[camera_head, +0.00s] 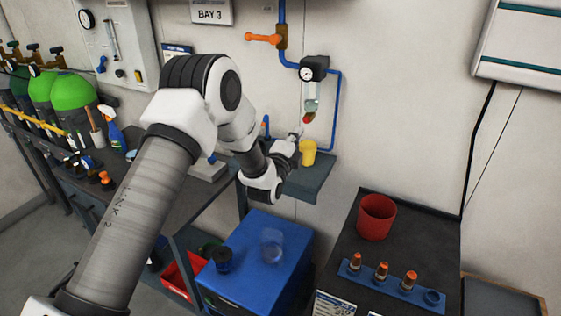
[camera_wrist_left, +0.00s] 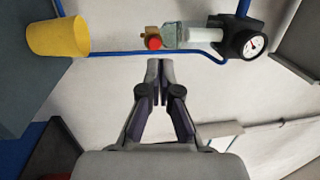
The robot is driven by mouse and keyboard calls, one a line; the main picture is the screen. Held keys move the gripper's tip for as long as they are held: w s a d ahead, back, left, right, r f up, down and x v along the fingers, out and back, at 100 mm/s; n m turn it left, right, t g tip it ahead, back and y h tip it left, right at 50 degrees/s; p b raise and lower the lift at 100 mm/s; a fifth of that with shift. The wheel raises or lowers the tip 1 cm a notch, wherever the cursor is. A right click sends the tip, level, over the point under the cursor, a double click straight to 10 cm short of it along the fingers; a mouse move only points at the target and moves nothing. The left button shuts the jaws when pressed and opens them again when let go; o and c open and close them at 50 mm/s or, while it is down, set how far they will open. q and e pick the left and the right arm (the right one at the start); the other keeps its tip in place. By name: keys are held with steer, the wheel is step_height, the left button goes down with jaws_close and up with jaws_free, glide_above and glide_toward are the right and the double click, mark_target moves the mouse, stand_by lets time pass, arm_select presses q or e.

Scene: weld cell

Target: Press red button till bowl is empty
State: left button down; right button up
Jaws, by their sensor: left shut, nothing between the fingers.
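The red button (camera_head: 308,118) sits at the bottom of the clear bowl (camera_head: 311,103), which hangs under a black regulator with a round gauge (camera_head: 306,74) on the wall. In the left wrist view the red button (camera_wrist_left: 153,43) is on a brass fitting at the end of the bowl (camera_wrist_left: 198,35). My left gripper (camera_head: 298,133) is shut and empty, just below and left of the button. In the wrist view its fingertips (camera_wrist_left: 160,66) appear close to the button, with a small gap in the picture. My right gripper is out of view.
A yellow cup (camera_head: 309,153) stands on a grey wall shelf (camera_head: 310,182) below the bowl, close to my left gripper. Blue pipe (camera_head: 335,110) runs beside the bowl. An orange-handled valve (camera_head: 263,39) is above. A red bin (camera_head: 376,217) stands on the dark bench at right.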

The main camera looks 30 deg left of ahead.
arm_select(q)
steer(key=s+f+b, duration=0.1)
steer(key=s+b, duration=0.1)
steer(key=s, duration=0.5)
steer(key=shift+d+f+b, duration=0.35)
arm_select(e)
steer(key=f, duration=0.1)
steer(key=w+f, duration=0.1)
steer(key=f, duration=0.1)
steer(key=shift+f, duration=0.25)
arm_select(q)
steer(key=shift+f, duration=0.1)
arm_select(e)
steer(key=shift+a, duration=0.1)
arm_select(q)
steer(key=shift+s, duration=0.1)
